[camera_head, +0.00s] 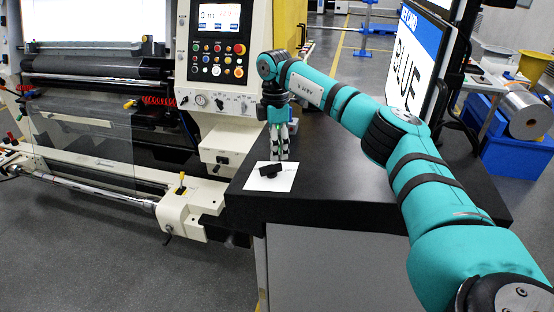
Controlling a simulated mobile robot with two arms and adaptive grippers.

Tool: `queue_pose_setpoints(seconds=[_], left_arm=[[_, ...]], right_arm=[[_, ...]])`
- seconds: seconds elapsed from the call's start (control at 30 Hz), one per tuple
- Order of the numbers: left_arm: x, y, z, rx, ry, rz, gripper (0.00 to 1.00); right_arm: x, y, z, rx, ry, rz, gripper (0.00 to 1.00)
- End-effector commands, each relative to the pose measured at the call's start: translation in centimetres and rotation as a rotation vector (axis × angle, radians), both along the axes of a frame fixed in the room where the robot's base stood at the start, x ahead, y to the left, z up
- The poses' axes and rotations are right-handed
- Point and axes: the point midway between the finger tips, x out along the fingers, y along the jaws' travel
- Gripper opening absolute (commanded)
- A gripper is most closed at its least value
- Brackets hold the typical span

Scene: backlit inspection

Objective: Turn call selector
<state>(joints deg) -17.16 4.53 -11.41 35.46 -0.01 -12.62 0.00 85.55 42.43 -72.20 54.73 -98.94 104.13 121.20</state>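The call selector appears to be the black knob (269,171) on a square white plate (284,181), which lies on the black tabletop near its left front corner. The knob's handle lies roughly sideways, slightly tilted in the picture. My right gripper (281,157) points straight down just behind the knob in the picture, over the far edge of the plate. It looks apart from the knob, though its exact height is hard to judge. Its fingers are small and close together, and I cannot tell whether they are open. My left gripper is out of view.
The black table (340,190) is otherwise mostly clear, with my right arm reaching across above it. A cream machine with a button panel (217,60) stands against the table's left side. A monitor (415,65) rises at the back right.

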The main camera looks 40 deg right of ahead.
Motion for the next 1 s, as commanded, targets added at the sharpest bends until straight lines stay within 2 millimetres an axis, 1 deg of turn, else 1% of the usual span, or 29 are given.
queue_pose_setpoints(seconds=[0.03, 0.1, 0.2, 0.3, 0.43, 0.67, 0.77, 0.93, 1.0], left_arm=[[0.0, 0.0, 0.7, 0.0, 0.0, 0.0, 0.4], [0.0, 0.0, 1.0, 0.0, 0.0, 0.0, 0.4], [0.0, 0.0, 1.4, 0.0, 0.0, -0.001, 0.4], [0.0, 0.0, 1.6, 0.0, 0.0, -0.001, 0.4], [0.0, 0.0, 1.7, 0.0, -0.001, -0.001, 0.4], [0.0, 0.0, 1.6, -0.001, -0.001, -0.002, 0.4], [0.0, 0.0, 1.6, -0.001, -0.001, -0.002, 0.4], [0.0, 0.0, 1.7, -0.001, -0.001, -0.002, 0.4], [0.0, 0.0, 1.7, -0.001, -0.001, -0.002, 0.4]], right_arm=[[-0.2, 0.0, -0.8, 0.0, 0.004, 0.001, 0.34], [-0.3, 0.0, -2.0, -0.001, 0.003, 0.001, 0.34], [-0.3, 0.1, -3.4, 0.0, 0.002, 0.0, 0.34], [-0.4, 0.1, -4.4, -0.001, 0.001, 0.001, 0.34], [-0.4, 0.2, -5.0, 0.0, -0.001, 0.001, 0.34], [-0.4, 0.2, -5.2, 0.001, -0.001, 0.001, 0.34], [-0.4, 0.2, -5.1, 0.001, -0.001, 0.001, 0.23], [-0.4, 0.2, -5.1, 0.001, -0.001, 0.001, 0.01], [-0.4, 0.2, -5.1, 0.001, -0.001, 0.001, 0.0]])
